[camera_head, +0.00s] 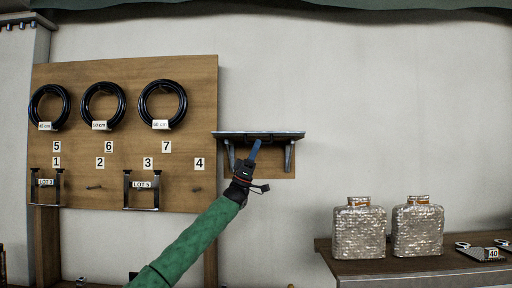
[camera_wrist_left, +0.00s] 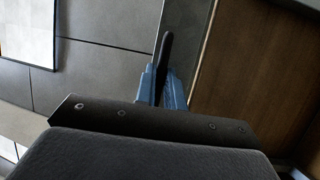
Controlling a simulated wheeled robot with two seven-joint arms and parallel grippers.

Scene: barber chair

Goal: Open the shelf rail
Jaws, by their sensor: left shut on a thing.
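A small dark wall shelf (camera_head: 285,133) on two brackets is fixed to a brown backing board. A dark strip, which looks like the shelf rail (camera_head: 275,138), runs along its front and is hard to make out. My left gripper (camera_head: 255,147), with blue fingers, reaches up to the middle of the shelf's front. In the left wrist view the blue fingers (camera_wrist_left: 162,85) are closed around a slim dark bar, seemingly the rail (camera_wrist_left: 164,48). The exact contact is partly hidden. My right gripper is not in view.
A wooden board (camera_head: 130,75) with black coiled hoses and numbered labels hangs left of the shelf. Two woven-looking bottles (camera_head: 359,232) (camera_head: 418,230) stand on a wooden counter (camera_head: 330,258) at lower right. The wall right of the shelf is clear.

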